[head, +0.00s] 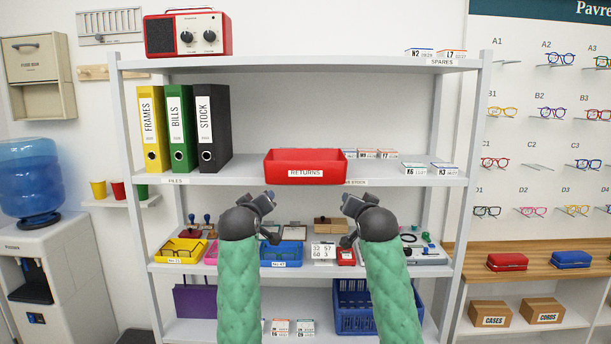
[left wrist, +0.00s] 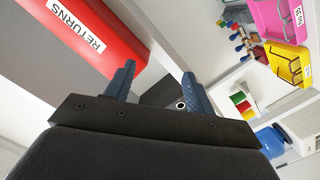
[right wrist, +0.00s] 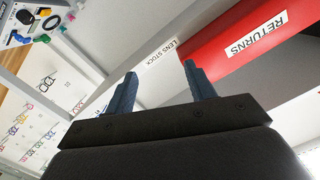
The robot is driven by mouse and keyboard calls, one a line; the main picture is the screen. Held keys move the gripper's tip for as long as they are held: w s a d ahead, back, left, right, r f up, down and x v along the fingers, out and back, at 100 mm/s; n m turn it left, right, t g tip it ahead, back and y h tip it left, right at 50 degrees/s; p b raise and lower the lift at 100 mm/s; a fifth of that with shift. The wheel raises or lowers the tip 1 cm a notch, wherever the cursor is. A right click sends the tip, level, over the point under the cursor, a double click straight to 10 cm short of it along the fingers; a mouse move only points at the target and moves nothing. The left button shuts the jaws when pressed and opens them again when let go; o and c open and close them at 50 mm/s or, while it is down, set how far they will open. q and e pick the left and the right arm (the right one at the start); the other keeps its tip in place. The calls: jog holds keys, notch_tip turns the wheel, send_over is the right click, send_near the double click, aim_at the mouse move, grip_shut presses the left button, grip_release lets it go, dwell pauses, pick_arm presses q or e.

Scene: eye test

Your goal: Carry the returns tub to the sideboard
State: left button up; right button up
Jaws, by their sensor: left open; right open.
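The returns tub (head: 301,168), a red open box with a white RETURNS label, sits on the shelf (head: 240,178) below the top one. It shows in the left wrist view (left wrist: 62,42) and the right wrist view (right wrist: 215,48). My left gripper (head: 267,201) is open and empty, below and in front of the tub's left part. My right gripper (head: 350,205) is open and empty, below and in front of its right end. Neither touches the tub in the wrist views. I cannot tell whether the wood-topped unit (head: 535,257) at right is the sideboard.
Small lens boxes (head: 378,154) stand close at the tub's right. Yellow, green and black binders (head: 213,128) stand left, with bare shelf between. Trays, including a blue one (head: 281,258), crowd the shelf below. Red and blue cases (head: 507,262) lie on the wooden top.

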pick_arm(q)
jog(key=a+r+n, duration=0.1)
jog(key=n, duration=0.3)
jog(key=s+a+r+n+y, duration=0.1)
jog(key=n, duration=0.3)
jog(key=r+n+t, duration=0.1)
jog(key=n, duration=0.2)
jog(key=shift+s+a+r+n, duration=0.15)
jog(key=shift+s+a+n, duration=0.1)
jog(key=shift+a+n, duration=0.15)
pick_arm(e)
jog(key=r+m, duration=0.1)
jog(key=m, duration=0.3)
jog(key=s+r+m, duration=0.1)
jog(key=m, duration=0.4)
jog(key=d+r+m+t, duration=0.1)
jog(key=m, duration=0.3)
jog(key=shift+s+r+m+h, duration=0.25)
jog(key=shift+s+m+h, duration=0.05)
jog(key=shift+s+h, duration=0.1)
jog(key=shift+w, duration=0.1)
